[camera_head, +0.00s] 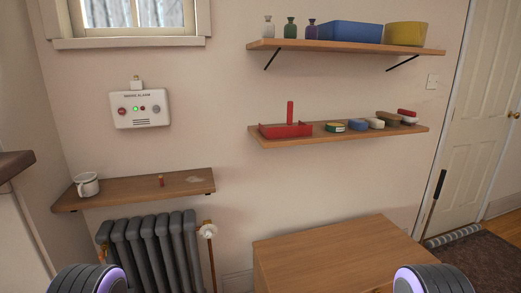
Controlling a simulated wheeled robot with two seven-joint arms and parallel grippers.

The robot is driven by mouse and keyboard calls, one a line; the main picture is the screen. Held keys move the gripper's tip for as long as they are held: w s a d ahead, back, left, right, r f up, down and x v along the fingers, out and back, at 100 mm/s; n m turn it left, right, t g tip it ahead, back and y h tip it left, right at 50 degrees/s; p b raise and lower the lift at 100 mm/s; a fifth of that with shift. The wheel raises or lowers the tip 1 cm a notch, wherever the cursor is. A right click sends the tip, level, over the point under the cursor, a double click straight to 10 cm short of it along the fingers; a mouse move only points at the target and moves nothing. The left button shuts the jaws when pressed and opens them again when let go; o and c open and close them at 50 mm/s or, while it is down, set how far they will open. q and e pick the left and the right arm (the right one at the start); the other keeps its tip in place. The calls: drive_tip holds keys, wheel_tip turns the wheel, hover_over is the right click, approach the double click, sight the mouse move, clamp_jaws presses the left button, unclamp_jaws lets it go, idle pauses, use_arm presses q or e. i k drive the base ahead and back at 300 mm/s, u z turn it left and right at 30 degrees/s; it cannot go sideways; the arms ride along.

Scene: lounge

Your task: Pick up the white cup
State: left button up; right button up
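The white cup (87,185) stands upright at the left end of a low wooden wall shelf (135,189), above the radiator. Two rounded dark parts with purple bands, which look like mine, show at the bottom left and bottom right edges. No gripper fingers are in view, and nothing of mine is near the cup.
A small reddish object (161,181) and a pale patch share the cup's shelf. A dark radiator (155,252) stands below it. A wooden cabinet (335,255) is at the lower middle. Two shelves on the right hold bottles, boxes and a red tray (285,131). A dark counter edge (14,164) juts in from the left.

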sight(87, 185)
drive_tip(key=u, duration=1.25)
drive_tip(key=k, duration=0.55)
drive_tip(key=u, duration=0.55)
drive_tip(key=i, duration=1.55)
drive_tip(key=z, duration=0.85)
drive_tip(key=i, duration=0.45)
drive_tip(key=z, duration=0.45)
